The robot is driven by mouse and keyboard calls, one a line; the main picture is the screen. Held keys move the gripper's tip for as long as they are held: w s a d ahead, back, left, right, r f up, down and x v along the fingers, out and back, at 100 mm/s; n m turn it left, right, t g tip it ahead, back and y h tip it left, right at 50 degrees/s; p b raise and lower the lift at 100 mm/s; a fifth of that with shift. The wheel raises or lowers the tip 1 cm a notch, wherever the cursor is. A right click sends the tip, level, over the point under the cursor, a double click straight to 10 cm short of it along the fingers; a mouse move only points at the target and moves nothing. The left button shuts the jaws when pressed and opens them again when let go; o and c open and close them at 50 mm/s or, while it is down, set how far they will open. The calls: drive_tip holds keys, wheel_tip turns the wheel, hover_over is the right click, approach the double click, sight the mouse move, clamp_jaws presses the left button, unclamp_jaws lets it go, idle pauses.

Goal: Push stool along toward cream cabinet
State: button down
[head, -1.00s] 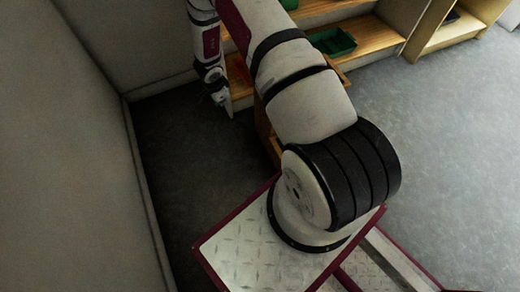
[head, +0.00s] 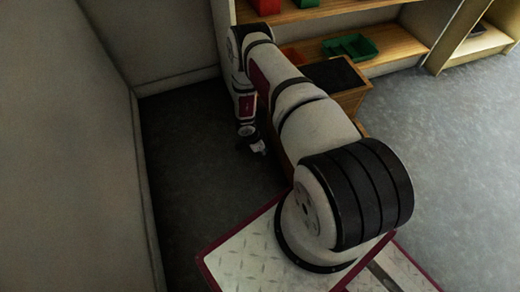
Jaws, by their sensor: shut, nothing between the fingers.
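A wooden, box-like piece with a dark top, which looks like the stool (head: 349,98), stands behind my arm in front of the shelf unit. My arm hides much of its left side. My gripper (head: 259,149) hangs low over the dark floor, left of the stool, with a gap of floor showing around it. It is small and dim in the picture; it looks shut and empty. I cannot make out for certain which piece is the cream cabinet.
A wooden shelf unit (head: 402,44) at the back holds a green tray (head: 350,46) and a red bin (head: 266,6). Another shelf (head: 478,42) stands at the far right. A pale wall (head: 65,150) closes off the left. Grey floor (head: 455,165) is clear on the right.

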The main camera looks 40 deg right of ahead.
drive_tip(key=shift+b+x, duration=0.35)
drive_tip(key=shift+x, duration=0.8)
drive_tip(key=shift+s+d+r+b, duration=0.15)
drive_tip(key=shift+s+d, duration=0.05)
drive_tip(key=shift+d, duration=0.4)
drive_tip(key=shift+s+d+r+b, duration=0.15)
drive_tip(key=shift+s+d+r, duration=0.05)
drive_tip(key=shift+d, duration=0.4)
drive_tip(key=shift+s+d, duration=0.2)
drive_tip(key=shift+d, duration=0.4)
